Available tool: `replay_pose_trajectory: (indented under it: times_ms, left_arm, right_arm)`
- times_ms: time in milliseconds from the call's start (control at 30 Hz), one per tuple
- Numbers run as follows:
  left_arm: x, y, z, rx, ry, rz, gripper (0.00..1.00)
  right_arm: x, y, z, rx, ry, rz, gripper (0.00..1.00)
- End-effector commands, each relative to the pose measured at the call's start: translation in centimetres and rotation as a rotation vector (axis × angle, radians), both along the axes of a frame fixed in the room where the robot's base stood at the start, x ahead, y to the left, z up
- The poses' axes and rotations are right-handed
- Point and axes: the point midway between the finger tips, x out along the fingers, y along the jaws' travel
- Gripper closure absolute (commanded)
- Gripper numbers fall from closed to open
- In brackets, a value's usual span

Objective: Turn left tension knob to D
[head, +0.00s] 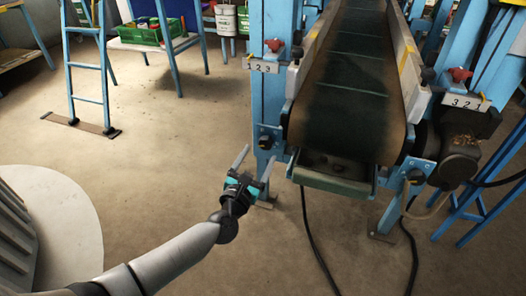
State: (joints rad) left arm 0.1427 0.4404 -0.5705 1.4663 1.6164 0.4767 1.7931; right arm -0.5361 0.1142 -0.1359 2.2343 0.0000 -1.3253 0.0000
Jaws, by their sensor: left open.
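A black knob (265,141) sits on a small blue plate at the lower left of the conveyor's front end. A matching black knob (416,176) sits on the right side. A red knob (274,45) stands above a white plate marked 1 2 3 on the left blue post. No letter D can be read, and I cannot tell which left knob is the tension knob. My left gripper (256,161) is open and empty, its fingers pointing up, just below and left of the black left knob in the picture. My right gripper is not in view.
The dark conveyor belt (345,85) slopes away between blue posts. A red knob (459,74) and a plate marked 3 2 1 are on the right. Black cables hang below. A blue ladder (87,85) and a green crate (140,36) stand back left.

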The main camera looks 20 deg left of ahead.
Motion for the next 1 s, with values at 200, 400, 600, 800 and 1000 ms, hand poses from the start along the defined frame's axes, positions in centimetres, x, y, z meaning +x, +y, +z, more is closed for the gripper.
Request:
replay_pose_trajectory:
  times_ms: [200,400,600,800,1000]
  left_arm:
    - [2.9,-0.1,-0.1,0.000,-0.001,0.000,0.21]
    - [4.0,-0.2,-0.1,0.001,0.001,-0.001,0.21]
    - [4.2,-0.2,0.0,0.000,0.000,-0.001,0.21]
    - [4.2,-0.2,0.0,0.000,0.001,-0.001,0.30]
    - [4.2,-0.2,0.0,0.000,0.000,-0.001,0.53]
  right_arm:
    - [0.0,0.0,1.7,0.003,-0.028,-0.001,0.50]
    - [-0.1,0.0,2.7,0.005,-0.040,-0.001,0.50]
    - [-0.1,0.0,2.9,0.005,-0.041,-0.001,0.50]
    - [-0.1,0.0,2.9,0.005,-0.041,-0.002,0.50]
    - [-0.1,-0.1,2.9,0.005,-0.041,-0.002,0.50]
